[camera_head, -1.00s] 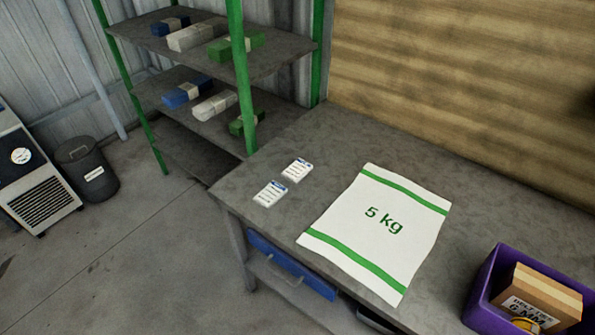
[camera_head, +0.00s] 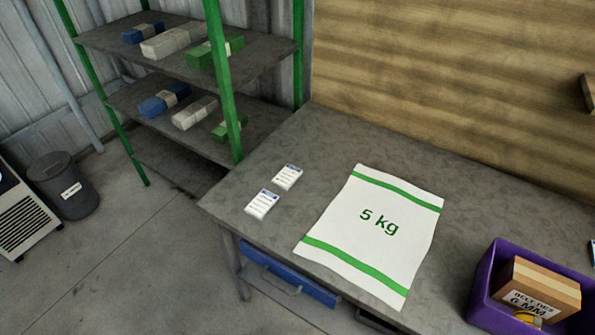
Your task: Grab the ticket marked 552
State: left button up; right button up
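Two small white tickets with blue at the top lie on the grey table (camera_head: 455,190) near its left corner. The nearer ticket (camera_head: 262,204) is close to the left edge. The farther ticket (camera_head: 288,177) lies just behind it and to the right. Their print is too small to read, so I cannot tell which one is marked 552. Neither of my grippers is in view.
A white sack with green bands (camera_head: 378,232), marked 5 kg, lies flat right of the tickets. A purple bin (camera_head: 482,290) holding a box (camera_head: 540,290) stands at the right. Green-posted shelves (camera_head: 190,55) with bundles stand behind left. A blue drawer (camera_head: 290,275) is below the table.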

aim_at(285, 178)
jog(key=i+j+z, duration=0.25)
jog(key=j+z, duration=0.3)
jog(key=i+j+z, duration=0.1)
jog(key=j+z, duration=0.15)
jog(key=j, duration=0.15)
jog(key=j+z, duration=0.3)
jog(key=i+j, duration=0.05)
